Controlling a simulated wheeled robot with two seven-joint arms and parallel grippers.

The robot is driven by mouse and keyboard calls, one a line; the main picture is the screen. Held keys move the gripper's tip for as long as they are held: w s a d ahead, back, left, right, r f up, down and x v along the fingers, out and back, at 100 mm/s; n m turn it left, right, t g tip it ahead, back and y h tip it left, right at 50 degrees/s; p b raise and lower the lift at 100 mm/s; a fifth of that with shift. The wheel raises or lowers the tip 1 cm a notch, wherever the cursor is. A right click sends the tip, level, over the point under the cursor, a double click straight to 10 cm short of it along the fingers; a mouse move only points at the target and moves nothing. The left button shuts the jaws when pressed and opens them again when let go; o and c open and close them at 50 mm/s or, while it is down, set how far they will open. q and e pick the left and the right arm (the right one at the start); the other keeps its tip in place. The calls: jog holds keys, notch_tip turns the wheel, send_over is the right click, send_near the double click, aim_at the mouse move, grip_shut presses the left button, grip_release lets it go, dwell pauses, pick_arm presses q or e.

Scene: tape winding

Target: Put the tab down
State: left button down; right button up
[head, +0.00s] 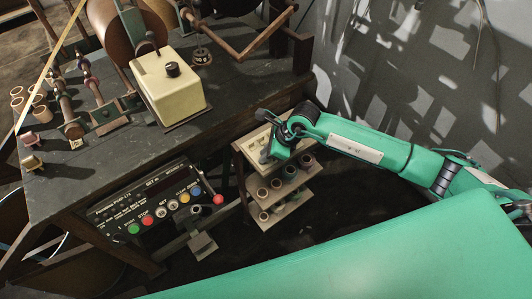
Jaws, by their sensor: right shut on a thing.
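My right gripper (267,155) reaches in from the right and hangs over the upper tray of a small tiered wooden rack (254,137). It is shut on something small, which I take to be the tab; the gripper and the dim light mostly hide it. I cannot tell whether the held tab touches the tray. My left gripper is not in view.
A dark workbench (95,185) carries a cream machine housing (172,82), rollers and several small cores (38,100) at left. A control panel (150,203) with coloured buttons faces front. The rack's lower shelves hold several dark-mouthed rolls (276,184). A grey wall (400,60) stands behind.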

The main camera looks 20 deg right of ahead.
jog(key=shift+f, duration=0.2)
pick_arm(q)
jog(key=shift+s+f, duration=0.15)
pick_arm(e)
jog(key=shift+f, duration=0.1)
jog(key=o, duration=0.7)
jog(key=shift+o, duration=0.6)
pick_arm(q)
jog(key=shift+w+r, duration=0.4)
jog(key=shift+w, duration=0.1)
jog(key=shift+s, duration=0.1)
